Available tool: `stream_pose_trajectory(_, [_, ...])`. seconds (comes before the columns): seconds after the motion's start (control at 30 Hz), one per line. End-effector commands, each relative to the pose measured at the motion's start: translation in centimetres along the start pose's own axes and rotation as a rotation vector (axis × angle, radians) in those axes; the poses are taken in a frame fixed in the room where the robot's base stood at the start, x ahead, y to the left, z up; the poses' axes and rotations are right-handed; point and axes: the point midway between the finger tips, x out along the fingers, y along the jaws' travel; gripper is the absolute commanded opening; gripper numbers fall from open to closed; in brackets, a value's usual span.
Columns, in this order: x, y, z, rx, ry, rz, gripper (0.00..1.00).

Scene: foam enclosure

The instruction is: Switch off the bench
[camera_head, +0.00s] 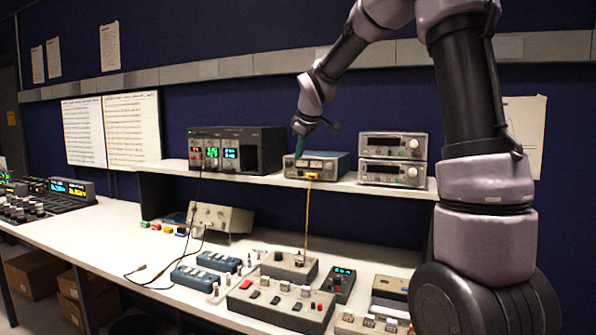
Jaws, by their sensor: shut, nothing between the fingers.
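The white bench (150,250) runs along a dark blue wall, with a raised shelf (340,184) at its back. On the shelf, a black instrument (262,150) has lit red, green and cyan displays. A blue-grey box (335,165) with a pale front stands to its right, a yellow cable hanging from it. Two stacked grey units (393,159) stand farther right; small green lights show on their fronts. My gripper (299,156) is shut and empty, pointing down at the blue-grey box's left end. I cannot tell whether it touches the box.
A grey switch box (262,308) with red and black buttons lies at the bench front. Beside it are blue boxes (219,262), a lit handheld meter (341,284) and loose cables. A lit console (68,188) stands far left. The bench's left-middle is clear.

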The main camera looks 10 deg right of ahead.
Motion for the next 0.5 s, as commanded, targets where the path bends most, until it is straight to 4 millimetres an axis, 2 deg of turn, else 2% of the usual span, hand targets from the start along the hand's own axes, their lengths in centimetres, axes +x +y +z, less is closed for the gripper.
stream_pose_trajectory(0.17, [0.2, 0.0, 0.0, 0.001, -0.001, -0.001, 0.0])
stream_pose_trajectory(0.27, [0.9, 0.0, 0.1, 0.001, -0.002, -0.002, 0.0])
stream_pose_trajectory(0.5, [5.5, -0.1, 0.1, 0.002, -0.003, -0.004, 0.0])
